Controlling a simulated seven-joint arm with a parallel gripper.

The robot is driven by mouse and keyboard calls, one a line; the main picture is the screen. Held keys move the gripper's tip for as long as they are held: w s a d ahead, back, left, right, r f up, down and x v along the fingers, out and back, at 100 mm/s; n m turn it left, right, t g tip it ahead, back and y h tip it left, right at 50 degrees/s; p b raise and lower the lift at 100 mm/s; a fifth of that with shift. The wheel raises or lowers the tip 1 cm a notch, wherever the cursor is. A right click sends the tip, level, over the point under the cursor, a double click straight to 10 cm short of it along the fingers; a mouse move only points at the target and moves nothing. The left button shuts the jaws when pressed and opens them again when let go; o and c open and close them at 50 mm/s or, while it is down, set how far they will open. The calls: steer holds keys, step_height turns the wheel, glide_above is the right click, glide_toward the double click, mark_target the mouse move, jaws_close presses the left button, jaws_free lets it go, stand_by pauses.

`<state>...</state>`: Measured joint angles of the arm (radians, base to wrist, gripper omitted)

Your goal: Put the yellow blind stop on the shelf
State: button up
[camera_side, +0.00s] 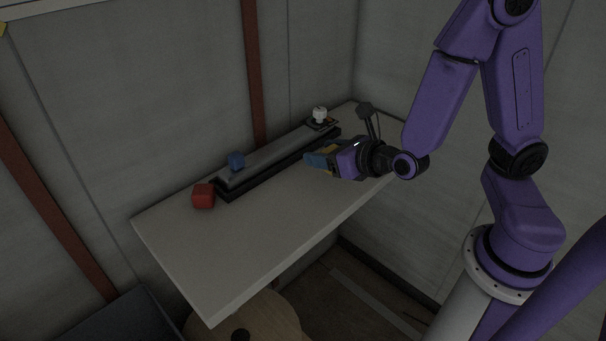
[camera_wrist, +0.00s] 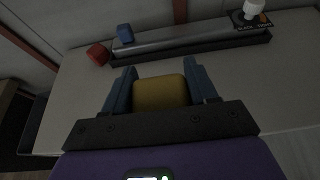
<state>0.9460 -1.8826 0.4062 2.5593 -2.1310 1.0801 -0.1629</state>
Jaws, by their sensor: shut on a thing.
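The yellow blind stop (camera_wrist: 160,93) is a block held between my gripper's two blue fingers. In the side view only a little of its yellow (camera_side: 329,149) shows beside the fingers. My gripper (camera_side: 314,159) is shut on it, over the right part of the pale tabletop and in front of the long rail. A long narrow grey ledge (camera_side: 278,147), perhaps the shelf, runs along the back with a black edge (camera_side: 285,166) in front. It also shows beyond my fingers in the wrist view (camera_wrist: 190,38). The gap under the block is hard to judge.
A blue block (camera_side: 236,160) sits on the ledge's left end. A red block (camera_side: 203,196) stands on the tabletop (camera_side: 225,255) just left of it. A white knob (camera_side: 320,114) on a dark labelled plate is at the right end. The front tabletop is clear.

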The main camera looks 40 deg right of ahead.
steer(key=shift+x, duration=2.45)
glide_above(268, 175)
steer(key=s, duration=0.4)
step_height(268, 175, down, 8)
steer(key=shift+d+r, duration=0.1)
steer(key=shift+r, duration=0.1)
steer(key=shift+w+f, duration=0.3)
steer(key=shift+f, duration=1.5)
steer(key=shift+f, duration=0.15)
steer(key=o, duration=1.1)
